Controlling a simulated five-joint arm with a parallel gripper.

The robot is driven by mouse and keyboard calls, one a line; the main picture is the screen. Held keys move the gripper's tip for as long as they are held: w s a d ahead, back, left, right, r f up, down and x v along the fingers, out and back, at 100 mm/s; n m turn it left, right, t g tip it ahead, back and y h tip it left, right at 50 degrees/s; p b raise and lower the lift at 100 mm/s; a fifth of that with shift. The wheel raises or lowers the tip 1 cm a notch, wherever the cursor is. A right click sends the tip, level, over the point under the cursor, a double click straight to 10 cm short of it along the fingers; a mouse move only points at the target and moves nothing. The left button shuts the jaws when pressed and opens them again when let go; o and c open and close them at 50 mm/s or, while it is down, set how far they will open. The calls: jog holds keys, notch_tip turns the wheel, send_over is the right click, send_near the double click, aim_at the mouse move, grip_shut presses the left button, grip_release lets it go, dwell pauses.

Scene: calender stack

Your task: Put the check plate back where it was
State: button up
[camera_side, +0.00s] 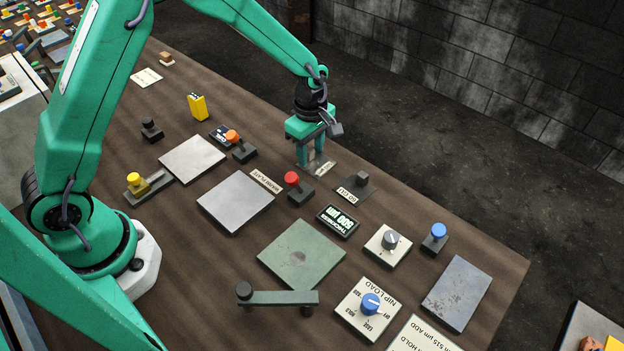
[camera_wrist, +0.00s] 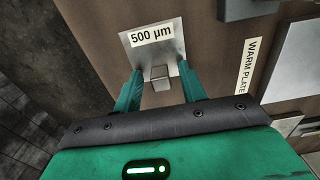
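A thin grey metal plate marked "500 µm", probably the check plate (camera_wrist: 166,53), lies below my gripper in the wrist view. It has a small grey block-shaped knob (camera_wrist: 160,76) near its near edge. My gripper (camera_wrist: 160,82) is open, with one green finger on each side of the knob and gaps visible between. In the side view my gripper (camera_side: 312,163) points down at the far edge of the bench, and the plate (camera_side: 322,167) shows partly behind its fingers. The fingers hide the knob there.
A dark plate with a knob (camera_side: 362,185) and a label stands just right of my gripper. A red-topped lever (camera_side: 292,180) and the warm plate (camera_side: 236,202) are nearby. A thickness display (camera_side: 338,222) reads 500 µm. The green plate (camera_side: 302,254) is bare.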

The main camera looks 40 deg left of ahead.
aim_at(311, 150)
jog(key=shift+r, duration=0.15)
notch_tip(311, 150, up, 12)
dwell(0.7)
dwell(0.5)
jog(key=s+a+r+m+t, duration=0.3)
jog(key=s+a+r+m, duration=0.2)
jog(key=s+r+m, duration=0.55)
jog(key=s+a+r+m+t, duration=0.1)
jog(key=s+a+m+t, duration=0.1)
jog(key=s+m, duration=0.5)
jog(key=shift+s+a+r+t, duration=0.15)
jog(key=shift+s+a+t, duration=0.25)
jog(key=shift+s, duration=2.7)
jog(key=shift+a+m, duration=0.1)
jog(key=shift+m, duration=0.15)
